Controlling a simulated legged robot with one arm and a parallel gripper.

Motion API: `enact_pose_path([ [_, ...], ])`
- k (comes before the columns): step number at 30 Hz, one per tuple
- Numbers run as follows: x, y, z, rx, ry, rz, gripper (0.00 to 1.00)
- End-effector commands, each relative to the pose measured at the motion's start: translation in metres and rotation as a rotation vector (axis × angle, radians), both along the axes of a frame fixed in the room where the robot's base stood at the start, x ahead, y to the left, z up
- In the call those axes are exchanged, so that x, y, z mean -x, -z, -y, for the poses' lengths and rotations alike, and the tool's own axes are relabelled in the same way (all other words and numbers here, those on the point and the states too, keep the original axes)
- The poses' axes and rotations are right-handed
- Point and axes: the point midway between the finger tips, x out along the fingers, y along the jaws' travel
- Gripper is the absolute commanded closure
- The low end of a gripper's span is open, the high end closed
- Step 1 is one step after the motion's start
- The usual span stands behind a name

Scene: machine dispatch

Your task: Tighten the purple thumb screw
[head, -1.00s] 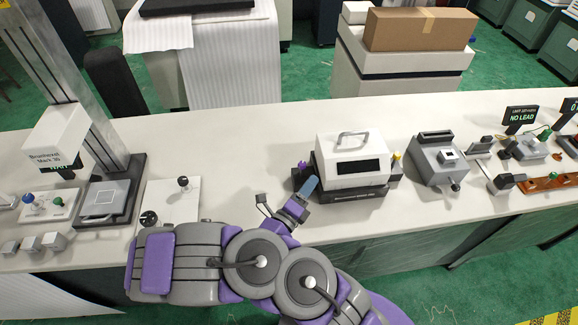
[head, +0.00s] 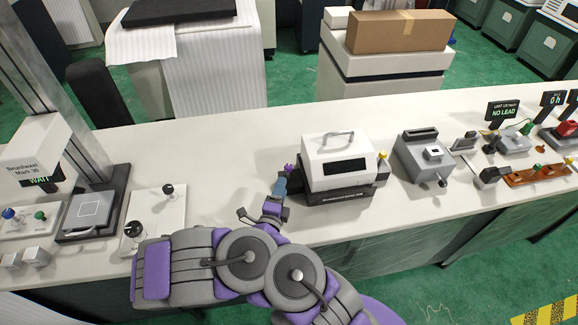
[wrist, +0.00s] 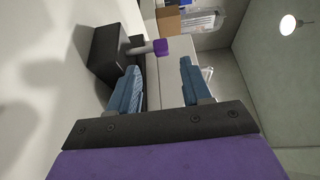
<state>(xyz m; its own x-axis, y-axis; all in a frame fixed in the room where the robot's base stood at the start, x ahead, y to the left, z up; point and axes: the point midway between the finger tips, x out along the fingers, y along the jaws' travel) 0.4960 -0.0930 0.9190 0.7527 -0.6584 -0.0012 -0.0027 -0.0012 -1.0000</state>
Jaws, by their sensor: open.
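The purple thumb screw (head: 289,168) sticks out from the left side of the dark base of a white boxy machine (head: 335,150). In the wrist view the purple screw head (wrist: 160,47) sits on a pale shaft that comes out of a black block (wrist: 105,55). My gripper (head: 279,184) is just in front of the screw at the machine's left side. In the wrist view my gripper (wrist: 159,67) has its two blue fingers wide apart and empty. The screw head appears just past the fingertips, in the gap between them; contact is not visible.
The white bench (head: 235,165) is clear behind the gripper. A white plate with black knobs (head: 155,215) lies to the left. A grey device (head: 425,158) stands right of the machine. A cardboard box (head: 398,30) rests on a cabinet behind the bench.

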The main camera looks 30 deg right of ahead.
Motion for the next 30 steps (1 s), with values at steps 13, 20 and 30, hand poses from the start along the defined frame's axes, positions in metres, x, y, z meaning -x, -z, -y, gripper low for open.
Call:
enact_pose_path([
  [13, -0.043, 0.0, 0.037, -0.002, 0.001, 0.007, 0.51],
  [20, -0.063, 0.0, 0.057, 0.0, 0.003, 0.004, 0.51],
  [30, -0.084, -0.001, 0.072, 0.0, 0.0, 0.004, 0.51],
])
